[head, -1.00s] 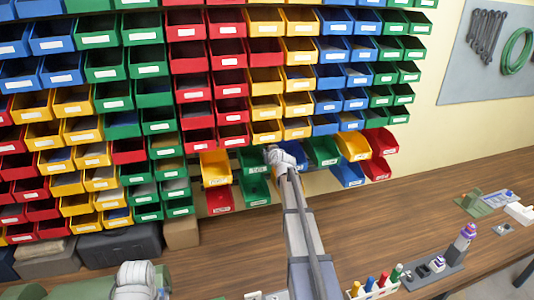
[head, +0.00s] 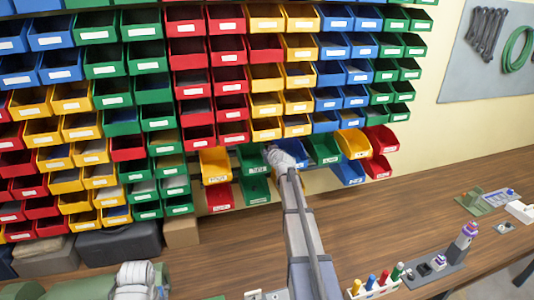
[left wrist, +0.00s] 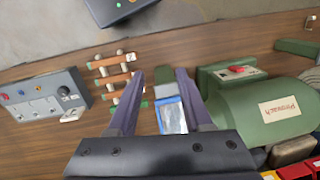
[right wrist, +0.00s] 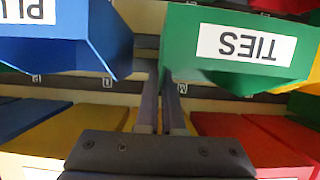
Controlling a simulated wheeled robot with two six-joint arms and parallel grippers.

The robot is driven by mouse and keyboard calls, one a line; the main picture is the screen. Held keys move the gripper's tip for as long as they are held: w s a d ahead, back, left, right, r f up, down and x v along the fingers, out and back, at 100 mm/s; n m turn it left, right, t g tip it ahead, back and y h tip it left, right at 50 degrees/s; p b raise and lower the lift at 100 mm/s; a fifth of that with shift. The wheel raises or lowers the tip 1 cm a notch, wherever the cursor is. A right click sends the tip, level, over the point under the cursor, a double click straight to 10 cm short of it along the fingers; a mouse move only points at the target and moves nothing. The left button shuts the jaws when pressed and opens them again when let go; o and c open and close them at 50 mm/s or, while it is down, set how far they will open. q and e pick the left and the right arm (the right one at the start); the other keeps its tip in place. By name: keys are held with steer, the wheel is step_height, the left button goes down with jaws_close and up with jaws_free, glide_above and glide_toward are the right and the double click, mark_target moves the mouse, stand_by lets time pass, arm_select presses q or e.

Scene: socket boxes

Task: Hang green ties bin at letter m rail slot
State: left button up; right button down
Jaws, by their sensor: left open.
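The green bin labelled TIES (right wrist: 205,62) fills the upper right of the right wrist view; its label shows upside down. My right gripper (right wrist: 159,90) points at the rail strip, its fingers close together at the left edge of this bin. I cannot tell whether the bin wall is between them. A small plate that looks like M (right wrist: 182,88) shows on the rail by the fingertips. In the head view my right gripper (head: 272,153) is at the lower bin rows, beside a green bin (head: 250,157). My left gripper (left wrist: 160,85) is open, low over the table.
A blue bin (right wrist: 75,40) stands left of the fingers in the right wrist view. Yellow (right wrist: 75,125) and red (right wrist: 245,125) bins are close by. Bare tabletop (head: 380,210) lies at centre right.

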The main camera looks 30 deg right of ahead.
steer(key=shift+f, duration=0.2)
stand_by(0.4)
steer(key=shift+f+b, duration=0.15)
steer(key=shift+b, duration=0.5)
steer(key=c, duration=1)
jaws_free()
steer(key=p+v, duration=0.2)
steer(key=v, duration=0.6)
steer(key=shift+f, duration=0.15)
